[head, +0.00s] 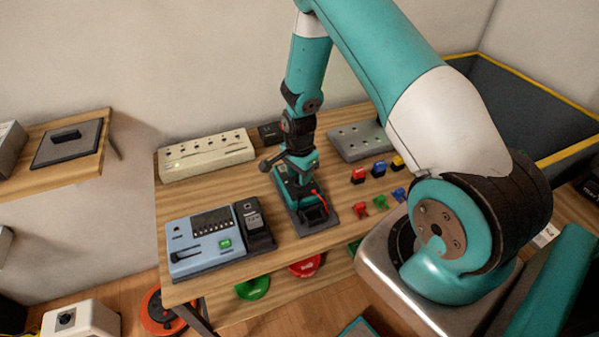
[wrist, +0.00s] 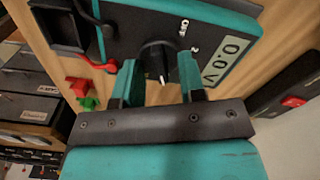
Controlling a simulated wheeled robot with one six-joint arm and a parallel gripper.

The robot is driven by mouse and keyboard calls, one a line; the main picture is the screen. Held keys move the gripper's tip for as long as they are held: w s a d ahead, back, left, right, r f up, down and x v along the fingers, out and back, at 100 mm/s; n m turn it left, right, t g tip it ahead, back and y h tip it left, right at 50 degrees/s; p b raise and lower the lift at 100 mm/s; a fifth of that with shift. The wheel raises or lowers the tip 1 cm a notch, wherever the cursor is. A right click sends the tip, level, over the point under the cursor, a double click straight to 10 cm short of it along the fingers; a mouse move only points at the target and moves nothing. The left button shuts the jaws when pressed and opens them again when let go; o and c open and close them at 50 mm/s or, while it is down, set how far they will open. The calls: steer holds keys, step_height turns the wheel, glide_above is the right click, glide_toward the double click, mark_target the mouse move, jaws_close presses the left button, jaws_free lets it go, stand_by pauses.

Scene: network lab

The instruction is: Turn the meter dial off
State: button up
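The meter is a teal-and-black device lying on the wooden bench, seen in the head view (head: 318,224) partly under my arm and in the wrist view (wrist: 120,38). Its black round dial (wrist: 154,50) carries a white pointer line that faces the gripper's base in the wrist view. The display (wrist: 231,60) reads "0.0 V". My gripper (wrist: 158,68) is open, with one teal finger on each side of the dial. I cannot tell whether the fingers touch it. In the head view, my gripper (head: 287,166) hides the dial.
A blue device with a black handset (head: 208,240) stands left of the meter. Small coloured connectors (head: 378,168) lie to the right. A red lead (wrist: 102,66) runs from the meter.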

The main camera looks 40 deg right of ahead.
steer(key=shift+f, duration=0.1)
jaws_close()
